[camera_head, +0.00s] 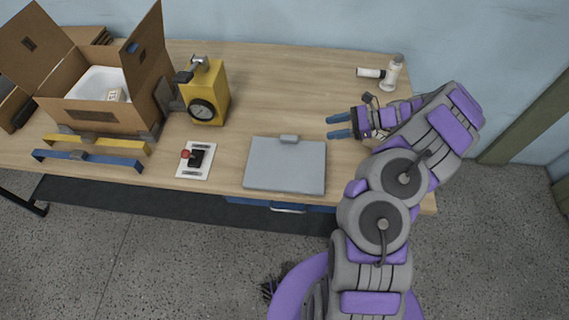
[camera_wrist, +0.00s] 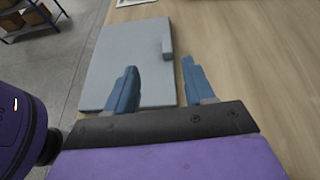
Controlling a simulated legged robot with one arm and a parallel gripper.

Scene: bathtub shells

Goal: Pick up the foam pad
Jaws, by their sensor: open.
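A flat grey pad (camera_head: 285,166), which looks like the foam pad, lies on the wooden table near its front edge. A small grey block or tab sits at the middle of its far edge. In the wrist view the pad (camera_wrist: 118,58) lies ahead and slightly left, with the tab (camera_wrist: 167,42) on its right side. My gripper (camera_head: 331,127) is open and empty, to the right of the pad's far right corner, apart from it in the head view. In the wrist view its blue fingers (camera_wrist: 159,66) point toward the pad, and the left finger overlaps it.
A yellow device with a dial (camera_head: 207,94) stands left of the pad. A white plate with a red-knobbed lever (camera_head: 196,160) lies nearer. An open cardboard box (camera_head: 91,117) holds a white shell (camera_head: 97,83). White fittings (camera_head: 393,74) stand at back right. The middle of the table is clear.

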